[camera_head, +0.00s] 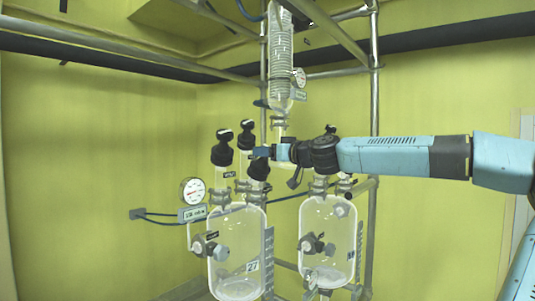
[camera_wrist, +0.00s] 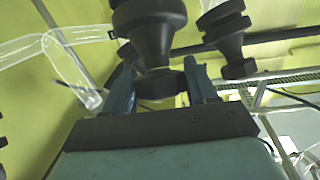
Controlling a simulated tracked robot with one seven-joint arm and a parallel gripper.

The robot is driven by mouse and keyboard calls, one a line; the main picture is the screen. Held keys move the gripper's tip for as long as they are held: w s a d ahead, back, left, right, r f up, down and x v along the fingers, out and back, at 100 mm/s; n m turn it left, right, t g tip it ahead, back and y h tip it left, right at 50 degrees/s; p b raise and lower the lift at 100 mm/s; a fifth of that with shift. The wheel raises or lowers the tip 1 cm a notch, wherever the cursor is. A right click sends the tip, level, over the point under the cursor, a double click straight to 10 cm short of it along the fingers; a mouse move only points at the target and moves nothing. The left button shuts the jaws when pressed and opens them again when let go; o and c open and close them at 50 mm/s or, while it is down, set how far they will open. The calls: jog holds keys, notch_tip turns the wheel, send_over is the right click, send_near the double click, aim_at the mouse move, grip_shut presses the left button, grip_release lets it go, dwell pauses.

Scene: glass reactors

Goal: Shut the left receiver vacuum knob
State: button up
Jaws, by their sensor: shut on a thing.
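My gripper (camera_head: 264,152) reaches in from the right, above the left glass receiver (camera_head: 226,262), at a black knob (camera_head: 258,170) over that receiver's right side. In the wrist view my gripper (camera_wrist: 162,84) has its two blue fingers on either side of a black knob's narrow end (camera_wrist: 170,83), shut on it. The knob's wide, stepped part (camera_wrist: 152,30) rises above the fingers, and its top is cut off by the frame. The knob's stem and any marking of how far it is turned are hidden.
Two more black knobs stand close by, one at the left (camera_head: 222,148) and one behind (camera_head: 246,136). A round gauge (camera_head: 192,190) is left of the receiver. The right glass receiver (camera_head: 340,235) and the coiled condenser (camera_head: 280,70) stand near my arm. Metal poles (camera_head: 374,100) frame the setup.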

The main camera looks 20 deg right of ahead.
jog(key=shift+m+t+h, duration=0.7)
jog(key=shift+m+h, duration=1.4)
jog(key=shift+m+h, duration=0.7)
jog(key=shift+m, duration=0.2)
jog(key=shift+d+m+g+h, duration=0.1)
jog(key=shift+m+g+h, duration=0.3)
jog(key=shift+m+h, duration=2.15)
jog(key=shift+m+g+h, duration=1)
jog(key=shift+m+h, duration=0.55)
jog(key=shift+m, duration=0.3)
jog(key=shift+r+m+g+h, duration=0.1)
jog(key=shift+m+g+h, duration=0.8)
jog(key=shift+m, duration=0.3)
jog(key=shift+m+g+h, duration=0.8)
jog(key=shift+m+g, duration=0.6)
jog(key=shift+m, duration=0.2)
jog(key=shift+g, duration=0.3)
